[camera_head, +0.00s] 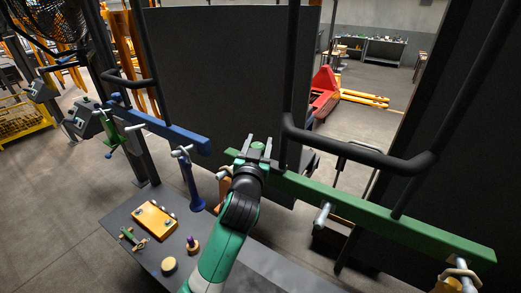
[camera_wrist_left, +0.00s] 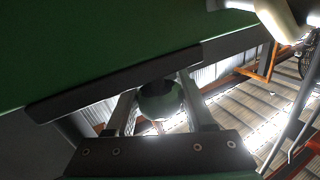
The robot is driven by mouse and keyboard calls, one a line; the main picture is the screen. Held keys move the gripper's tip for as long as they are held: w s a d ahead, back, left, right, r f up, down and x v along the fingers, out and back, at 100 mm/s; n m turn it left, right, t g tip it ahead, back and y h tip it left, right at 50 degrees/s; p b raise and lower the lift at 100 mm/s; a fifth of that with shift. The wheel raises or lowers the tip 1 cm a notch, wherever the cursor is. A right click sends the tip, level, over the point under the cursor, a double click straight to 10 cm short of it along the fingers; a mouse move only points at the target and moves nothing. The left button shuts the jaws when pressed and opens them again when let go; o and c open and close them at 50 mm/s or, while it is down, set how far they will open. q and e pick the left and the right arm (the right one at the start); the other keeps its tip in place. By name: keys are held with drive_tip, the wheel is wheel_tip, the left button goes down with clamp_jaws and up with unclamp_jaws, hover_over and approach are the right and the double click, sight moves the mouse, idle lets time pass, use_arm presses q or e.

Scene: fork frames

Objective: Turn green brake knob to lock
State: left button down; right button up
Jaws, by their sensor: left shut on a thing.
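A long green bar (camera_head: 370,210) runs from the middle to the lower right of the head view. The green knob (camera_head: 257,145) is at its left end, and it shows as a dark green round piece in the left wrist view (camera_wrist_left: 160,100). My left gripper (camera_head: 259,141) has one finger on each side of the knob and is shut on it. The dark finger bars flank the knob in the wrist view, close under the green bar (camera_wrist_left: 80,45). The knob's turn angle cannot be told. My right gripper is not in view.
A blue bar (camera_head: 165,128) with a blue post (camera_head: 191,182) is at left. Below, a grey table (camera_head: 120,212) carries a yellow box (camera_head: 154,220) and small round pieces. Black handle tubes (camera_head: 360,152) rise above the green bar. A dark panel (camera_head: 220,75) stands behind.

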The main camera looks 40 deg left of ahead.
use_arm(q)
drive_tip(key=shift+f+n+g+y, duration=0.1)
drive_tip(key=shift+n+g+y, duration=0.2)
drive_tip(key=shift+y, duration=0.2)
drive_tip(key=shift+a+n+g+y+p, duration=0.1)
drive_tip(key=shift+n+g+y+p, duration=0.2)
drive_tip(key=shift+y, duration=0.1)
drive_tip(key=shift+s+a+r+n+g+y+p, duration=0.15)
drive_tip(key=shift+r+n+g+y+p, duration=0.25)
drive_tip(key=shift+p, duration=0.5)
drive_tip(key=shift+s+f+n+g+y+p, duration=0.1)
drive_tip(key=shift+f+n+g+y+p, duration=0.15)
drive_tip(key=shift+n+g+y+p, duration=0.2)
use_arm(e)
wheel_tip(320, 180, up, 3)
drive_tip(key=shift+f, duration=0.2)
use_arm(q)
drive_tip(key=shift+f, duration=0.1)
drive_tip(key=shift+c, duration=1.4)
unclamp_jaws()
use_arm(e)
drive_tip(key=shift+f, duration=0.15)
